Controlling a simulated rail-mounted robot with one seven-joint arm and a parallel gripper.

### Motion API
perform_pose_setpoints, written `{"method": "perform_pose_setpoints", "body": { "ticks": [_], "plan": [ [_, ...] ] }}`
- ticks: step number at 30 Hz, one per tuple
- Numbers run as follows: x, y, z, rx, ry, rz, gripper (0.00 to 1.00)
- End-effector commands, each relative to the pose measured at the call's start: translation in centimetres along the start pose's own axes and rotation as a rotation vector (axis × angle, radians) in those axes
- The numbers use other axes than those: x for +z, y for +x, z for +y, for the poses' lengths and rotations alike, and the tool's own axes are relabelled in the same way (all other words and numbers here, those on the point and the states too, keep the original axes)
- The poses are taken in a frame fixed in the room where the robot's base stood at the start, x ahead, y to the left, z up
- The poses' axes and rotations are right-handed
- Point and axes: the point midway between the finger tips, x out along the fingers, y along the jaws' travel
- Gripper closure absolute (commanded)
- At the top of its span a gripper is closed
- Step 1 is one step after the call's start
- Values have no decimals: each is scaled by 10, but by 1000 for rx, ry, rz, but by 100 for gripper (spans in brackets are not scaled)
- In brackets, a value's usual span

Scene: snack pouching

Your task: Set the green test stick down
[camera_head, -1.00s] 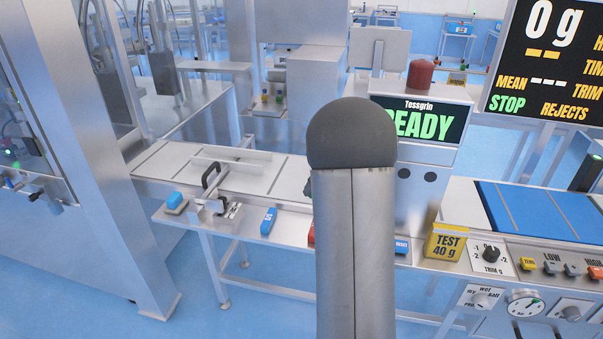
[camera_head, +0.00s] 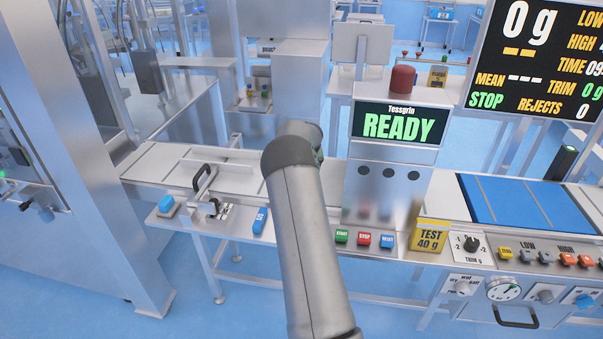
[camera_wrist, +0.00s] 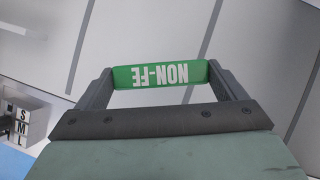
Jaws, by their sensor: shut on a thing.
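The green test stick (camera_wrist: 185,74), marked NON-FE, lies crosswise between my fingers in the wrist view. My gripper (camera_wrist: 160,77) is shut on it, one finger at each end. Behind the stick is a pale panelled surface with dark seams; I cannot tell whether the stick touches it. In the head view my arm reaches over the conveyor (camera_head: 150,163), just left of the READY machine (camera_head: 389,160). The arm's end hides the gripper and stick there.
A black handle (camera_head: 202,177) stands up at the conveyor's front edge. A blue block (camera_head: 260,220) lies on the front ledge, beside green, red and blue buttons (camera_head: 364,239). A yellow TEST 40 g block (camera_head: 430,236) is further right. A blue belt (camera_head: 525,203) lies beyond.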

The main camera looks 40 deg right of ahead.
Motion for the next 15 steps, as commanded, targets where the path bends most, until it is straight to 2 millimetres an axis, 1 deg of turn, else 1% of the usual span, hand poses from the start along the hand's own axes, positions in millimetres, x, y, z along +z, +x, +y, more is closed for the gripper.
{"method": "perform_pose_setpoints", "body": {
  "ticks": [1,3,8,10,15],
  "plan": [
    [2,8,-1,-1,0,0,33],
    [4,15,-2,-1,0,-1,33],
    [5,26,-1,0,0,0,33],
    [5,32,-1,1,0,1,33],
    [-8,52,-2,0,1,2,33]
  ]
}}
